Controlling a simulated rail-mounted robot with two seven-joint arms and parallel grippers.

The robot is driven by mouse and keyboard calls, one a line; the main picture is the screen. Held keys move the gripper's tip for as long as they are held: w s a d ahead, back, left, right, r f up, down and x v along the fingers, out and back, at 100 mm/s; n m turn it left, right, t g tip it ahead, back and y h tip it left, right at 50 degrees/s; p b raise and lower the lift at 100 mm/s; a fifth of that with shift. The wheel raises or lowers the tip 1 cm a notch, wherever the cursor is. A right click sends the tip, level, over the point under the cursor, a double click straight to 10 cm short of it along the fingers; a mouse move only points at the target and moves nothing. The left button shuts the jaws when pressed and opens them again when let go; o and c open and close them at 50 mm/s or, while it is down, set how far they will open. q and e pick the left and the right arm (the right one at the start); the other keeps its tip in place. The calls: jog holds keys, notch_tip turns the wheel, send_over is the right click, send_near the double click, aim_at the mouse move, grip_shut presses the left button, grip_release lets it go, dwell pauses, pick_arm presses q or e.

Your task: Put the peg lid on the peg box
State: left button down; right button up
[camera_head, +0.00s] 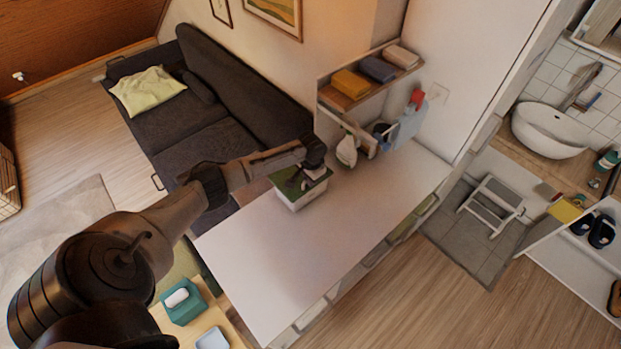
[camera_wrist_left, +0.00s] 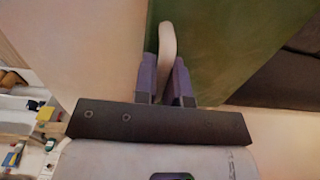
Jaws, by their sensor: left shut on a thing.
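The peg box (camera_head: 303,202) is a pale box on the far left part of the white counter. The green peg lid (camera_head: 287,187) is over its top, but I cannot tell whether it rests fully on the rim or is slightly above. My left gripper (camera_head: 311,177) is over the lid from above. In the left wrist view my left gripper (camera_wrist_left: 168,82) is shut on the lid's pale upright handle (camera_wrist_left: 168,42), with the green lid (camera_wrist_left: 215,40) beyond the fingers. The inside of the box is hidden. My right gripper is not in view.
The white counter (camera_head: 290,250) is clear in front of the box. A spray bottle (camera_head: 347,150) and other bottles stand at its back, below a shelf (camera_head: 345,95) with folded towels. A dark sofa (camera_head: 210,125) is on the left. A teal tissue box (camera_head: 183,303) is at the lower left.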

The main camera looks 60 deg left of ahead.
pick_arm(q)
jog(key=c, duration=1.1)
grip_release()
notch_tip(320, 180, up, 14)
jog(key=shift+f, duration=0.1)
jog(key=shift+d, duration=0.1)
